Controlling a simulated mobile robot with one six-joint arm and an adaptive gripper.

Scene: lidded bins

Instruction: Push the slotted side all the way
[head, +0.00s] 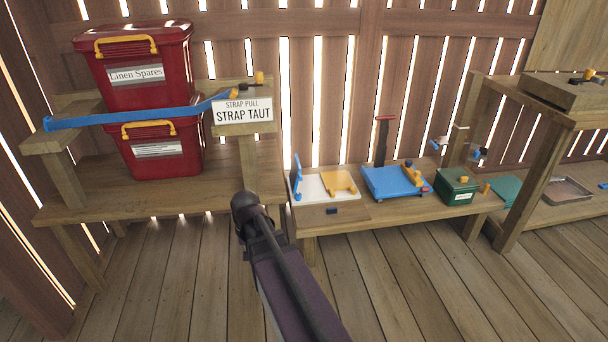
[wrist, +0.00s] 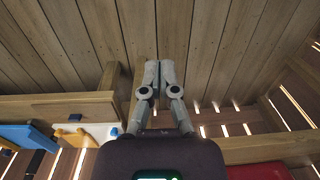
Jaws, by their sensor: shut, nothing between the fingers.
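A white board (head: 310,189) lies on the low bench, with a blue upright piece (head: 297,174) at its left and a yellow piece (head: 340,181) on its right part. I cannot tell for sure which piece is the slotted side; slots are too small to make out. In the wrist view the white board (wrist: 101,131) shows at the lower left, beside a yellow piece (wrist: 73,137). My gripper (wrist: 159,65) is shut and empty, apart from the board, with floor planks behind its tips.
Two red bins (head: 160,150) are stacked on a shelf at left with a blue strap (head: 140,118) across and a strap sign (head: 243,110). A blue tray (head: 393,182) and a green box (head: 457,188) stand further right on the low bench (head: 370,212). Floor in front is clear.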

